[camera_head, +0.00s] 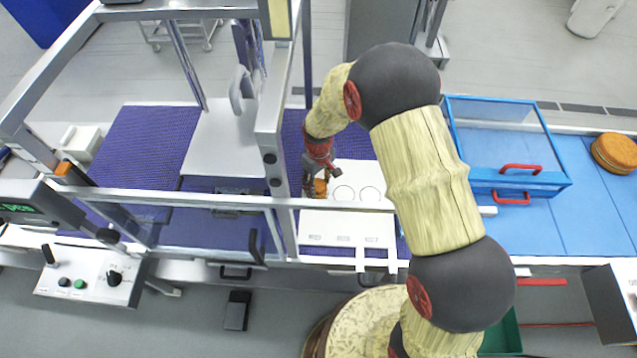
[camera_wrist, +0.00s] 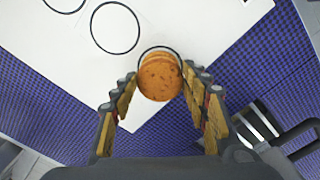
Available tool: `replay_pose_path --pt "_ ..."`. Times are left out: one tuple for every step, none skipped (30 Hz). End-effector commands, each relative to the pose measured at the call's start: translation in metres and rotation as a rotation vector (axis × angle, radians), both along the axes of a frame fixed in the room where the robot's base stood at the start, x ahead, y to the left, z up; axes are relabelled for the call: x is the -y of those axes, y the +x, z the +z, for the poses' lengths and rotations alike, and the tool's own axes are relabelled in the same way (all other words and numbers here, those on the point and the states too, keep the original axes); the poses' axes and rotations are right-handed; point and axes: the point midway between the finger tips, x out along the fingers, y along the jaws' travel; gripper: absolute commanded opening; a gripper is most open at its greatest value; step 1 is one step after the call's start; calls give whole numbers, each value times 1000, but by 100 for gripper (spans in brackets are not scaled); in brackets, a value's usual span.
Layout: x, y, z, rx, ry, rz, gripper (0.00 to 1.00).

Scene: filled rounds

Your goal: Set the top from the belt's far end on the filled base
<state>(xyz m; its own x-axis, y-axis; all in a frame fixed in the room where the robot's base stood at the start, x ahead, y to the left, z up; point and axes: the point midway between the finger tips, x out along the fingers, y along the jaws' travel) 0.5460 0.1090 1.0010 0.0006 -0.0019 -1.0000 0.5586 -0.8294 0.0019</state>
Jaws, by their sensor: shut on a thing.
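My gripper (camera_head: 318,180) is over the left part of a white board (camera_head: 320,226) with printed circles. It is shut on an orange-brown speckled round (camera_head: 320,187). In the wrist view the round (camera_wrist: 159,80) sits between the fingertips of my gripper (camera_wrist: 159,74), over the printed circle near the board's corner. A second brown edge shows just behind it, so there seems to be another round against or under it. I cannot tell whether they touch, and no filling can be made out.
Two empty printed circles lie to the right of the round in the head view. A blue-framed clear guard (camera_head: 505,140) stands over the blue belt (camera_head: 590,215) at right. Brown rounds (camera_head: 615,153) lie at that belt's far right. A metal frame rail (camera_head: 240,200) crosses before the board.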

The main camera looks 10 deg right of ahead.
Motion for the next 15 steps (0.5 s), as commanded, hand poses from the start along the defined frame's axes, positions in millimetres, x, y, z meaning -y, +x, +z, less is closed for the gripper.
replay_pose_path --pt "0 0 -1 0 0 0 35" --pt "0 0 -1 0 0 0 35" --pt "0 0 -2 0 0 0 35" --pt "0 0 -2 0 0 0 35" --pt "0 0 -2 0 0 0 35" --pt "0 0 -3 0 0 0 35" --pt "0 0 -3 0 0 0 35" --pt "0 0 -3 0 0 0 35" --pt "0 0 -4 0 0 0 35" --pt "0 0 -4 0 0 0 35" --pt "0 0 -5 0 0 0 35" --pt "0 0 -5 0 0 0 35" --pt "0 0 -5 0 0 0 35" --pt "0 0 -6 0 0 0 35" --pt "0 0 -6 0 0 0 35"
